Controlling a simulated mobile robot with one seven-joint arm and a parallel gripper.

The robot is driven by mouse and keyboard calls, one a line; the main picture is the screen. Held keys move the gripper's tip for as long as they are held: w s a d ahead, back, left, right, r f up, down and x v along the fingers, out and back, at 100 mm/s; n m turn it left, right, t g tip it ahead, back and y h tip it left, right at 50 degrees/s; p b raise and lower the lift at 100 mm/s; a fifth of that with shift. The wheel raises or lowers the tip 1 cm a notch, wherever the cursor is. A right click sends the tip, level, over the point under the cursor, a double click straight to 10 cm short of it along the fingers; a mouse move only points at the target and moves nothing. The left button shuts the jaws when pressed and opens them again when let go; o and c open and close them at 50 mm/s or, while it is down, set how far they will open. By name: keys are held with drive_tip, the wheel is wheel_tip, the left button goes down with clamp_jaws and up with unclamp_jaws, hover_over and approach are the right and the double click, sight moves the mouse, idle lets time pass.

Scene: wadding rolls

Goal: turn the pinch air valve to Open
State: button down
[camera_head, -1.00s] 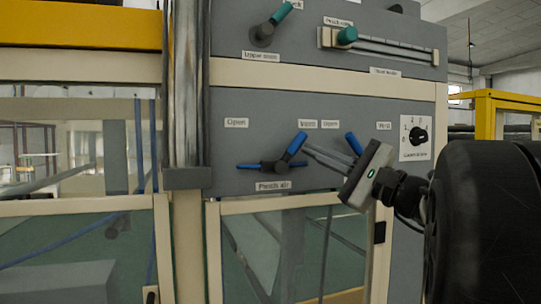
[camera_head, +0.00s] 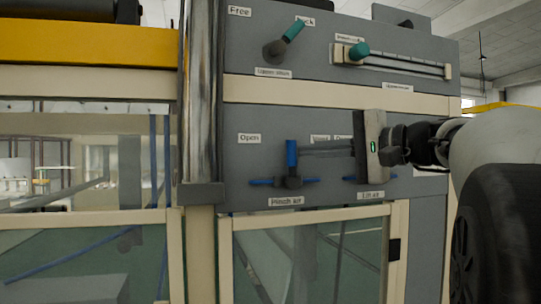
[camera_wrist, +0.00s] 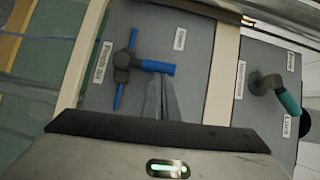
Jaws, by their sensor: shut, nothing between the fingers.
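The pinch air valve (camera_head: 292,182) sits on the grey panel above its "Pinch air" label (camera_head: 286,202). Its blue handle (camera_head: 291,155) points straight up, between the "Open" label (camera_head: 249,138) at upper left and the "Vent" label, partly hidden, at upper right. My gripper (camera_head: 304,148) is shut and empty. Its fingertips are at the right side of the handle, seemingly against it. In the wrist view the blue handle (camera_wrist: 157,67) lies just past the closed fingertips (camera_wrist: 160,80), and the "Open" label (camera_wrist: 180,38) is on the handle's far side.
The lift air valve (camera_head: 362,180) is right of it, mostly hidden behind my gripper. Above are a teal-handled lever (camera_head: 293,31) and a teal slider knob (camera_head: 359,50). A vertical metal column (camera_head: 200,110) stands left of the panel. A framed window (camera_head: 310,255) is below.

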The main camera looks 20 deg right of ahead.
sight(290, 146)
drive_tip(key=shift+a+r+n+g+h, duration=0.2)
drive_tip(key=shift+a+n+g+h, duration=0.05)
drive_tip(key=shift+a+n, duration=0.3)
drive_tip(key=shift+a+r+n+g+h, duration=0.2)
drive_tip(key=shift+a+n+g+h, duration=0.05)
drive_tip(key=shift+a+n, duration=0.25)
drive_tip(key=shift+s+a+n+g+h, duration=0.1)
drive_tip(key=shift+a+n+g+h, duration=0.4)
drive_tip(key=shift+a+n+h, duration=0.45)
drive_tip(key=shift+a+f, duration=0.15)
drive_tip(key=shift+a, duration=0.25)
drive_tip(key=shift+a, duration=0.1)
